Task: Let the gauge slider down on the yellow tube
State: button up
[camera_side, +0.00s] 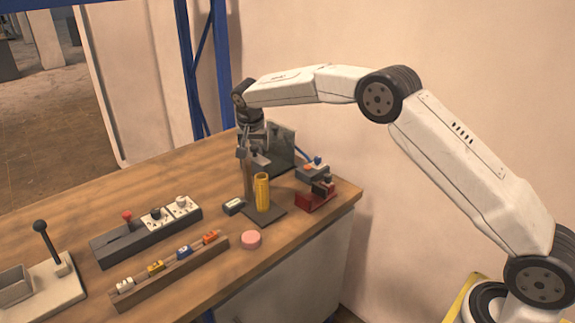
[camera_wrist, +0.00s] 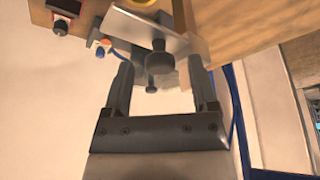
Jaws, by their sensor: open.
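The yellow tube (camera_side: 262,192) stands upright on a dark base plate (camera_side: 279,216) near the table's right end. A brown post (camera_side: 248,181) rises just behind it. The grey gauge slider (camera_side: 261,160) is up by the post, looking higher than the tube's top. In the wrist view the slider is a pale metal plate (camera_wrist: 134,27) with a dark round knob (camera_wrist: 158,61). My gripper (camera_side: 252,150) is at the slider, pointing down. Its fingers (camera_wrist: 160,75) are apart, one on each side of the knob, with gaps showing. The tube's rim (camera_wrist: 205,2) is mostly cut off there.
A dark upright panel (camera_side: 284,148) stands close behind my gripper. A red fixture (camera_side: 316,199) is to the right, a small display box (camera_side: 234,206) to the left. A pink disc (camera_side: 251,240), a rail with coloured blocks (camera_side: 172,268) and a switch box (camera_side: 146,238) lie nearer.

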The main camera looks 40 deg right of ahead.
aim_at(255, 158)
jog(key=c, duration=0.9)
notch_tip(255, 158, down, 6)
jog(key=shift+r, duration=0.15)
jog(key=o, duration=0.9)
jog(key=shift+r, duration=0.15)
jog(key=v, duration=0.7)
jog(key=shift+r, duration=0.3)
jog(key=shift+s+a, duration=0.1)
jog(key=shift+s, duration=0.15)
